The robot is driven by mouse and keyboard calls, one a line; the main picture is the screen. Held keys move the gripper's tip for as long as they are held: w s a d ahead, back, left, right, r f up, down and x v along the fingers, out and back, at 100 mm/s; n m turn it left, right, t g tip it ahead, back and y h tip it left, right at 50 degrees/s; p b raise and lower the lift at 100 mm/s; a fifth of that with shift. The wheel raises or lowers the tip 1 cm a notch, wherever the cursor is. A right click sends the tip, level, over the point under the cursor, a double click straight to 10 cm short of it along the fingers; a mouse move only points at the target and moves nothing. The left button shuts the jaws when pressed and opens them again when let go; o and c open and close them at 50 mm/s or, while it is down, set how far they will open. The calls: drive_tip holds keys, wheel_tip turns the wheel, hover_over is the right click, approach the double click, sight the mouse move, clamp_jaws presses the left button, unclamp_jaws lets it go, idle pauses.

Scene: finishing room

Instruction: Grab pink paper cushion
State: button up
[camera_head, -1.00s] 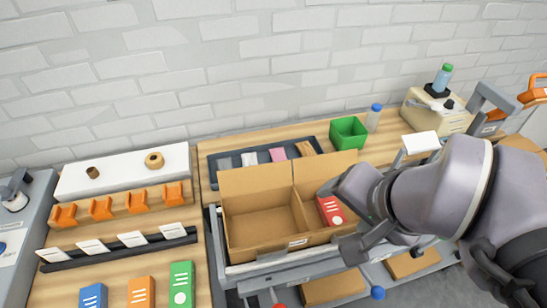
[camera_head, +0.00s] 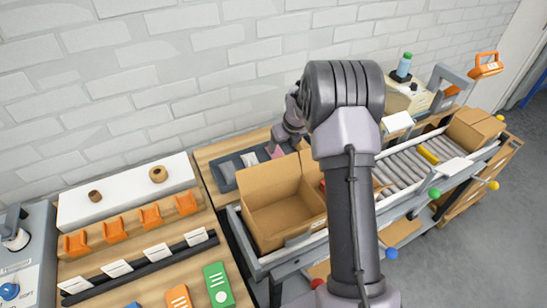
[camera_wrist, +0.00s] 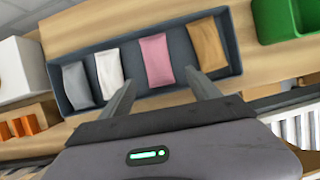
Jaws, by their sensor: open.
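The pink paper cushion (camera_wrist: 157,60) lies in a dark tray (camera_wrist: 179,101), between a white cushion (camera_wrist: 109,74) and a tan cushion (camera_wrist: 206,44). A grey cushion (camera_wrist: 78,84) is at the tray's left end. In the head view the pink cushion (camera_head: 276,152) shows in part beside my arm. My gripper (camera_wrist: 162,92) is open and empty. In the wrist view its two fingers reach over the tray's near side, one on each side of the pink cushion's lower end, apart from it. In the head view my arm hides part of the tray.
A green bin (camera_wrist: 284,20) stands right of the tray. A white board (camera_head: 120,196) is to the left. The brick wall is behind.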

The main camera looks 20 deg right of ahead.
sight(279, 153)
drive_tip(key=b+x, duration=0.1)
drive_tip(key=x, duration=0.3)
drive_tip(key=b+x, duration=0.1)
drive_tip(key=x, duration=0.3)
drive_tip(key=shift+w+a+r, duration=0.1)
drive_tip(key=shift+a, duration=0.1)
drive_tip(key=shift+r, duration=0.15)
drive_tip(key=c, duration=1.4)
